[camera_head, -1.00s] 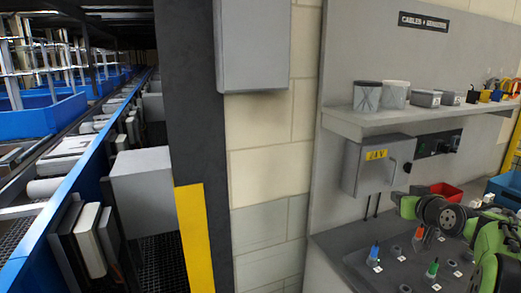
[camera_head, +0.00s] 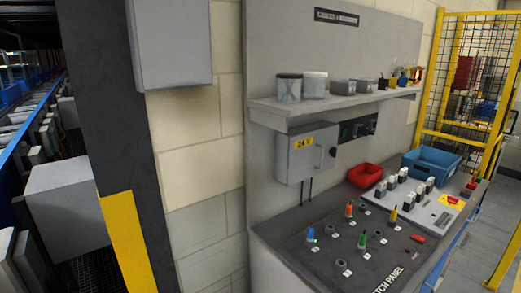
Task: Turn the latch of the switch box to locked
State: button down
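The switch box (camera_head: 300,165) is a small grey box on the grey back panel, below the shelf and above the bench. A yellow label (camera_head: 304,142) is on its front near the top. A small dark latch (camera_head: 332,152) shows at the right side of its front; it is too small to tell which way it is turned. The box door looks shut. My gripper is not in view, and nothing covers the box.
A shelf (camera_head: 345,104) with tubs and small boxes juts out above the box. The bench (camera_head: 300,231) below holds several coloured plugs. A red bin (camera_head: 365,175) and a blue bin (camera_head: 432,160) stand to the right. A dark pillar (camera_head: 98,120) and wall cabinet (camera_head: 168,42) are left.

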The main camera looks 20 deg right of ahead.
aim_at(333, 151)
jog(key=l, duration=0.4)
jog(key=k+l+u, duration=0.1)
jog(key=l, duration=0.3)
jog(key=k+l+u, duration=0.1)
jog(key=l, duration=0.3)
jog(key=k+l, duration=0.15)
jog(key=l, duration=0.25)
jog(key=k+l+u, duration=0.1)
jog(key=l, duration=0.3)
jog(key=i+l, duration=0.1)
jog(key=l, duration=0.35)
jog(key=i+l+u, duration=0.15)
jog(key=l, duration=0.3)
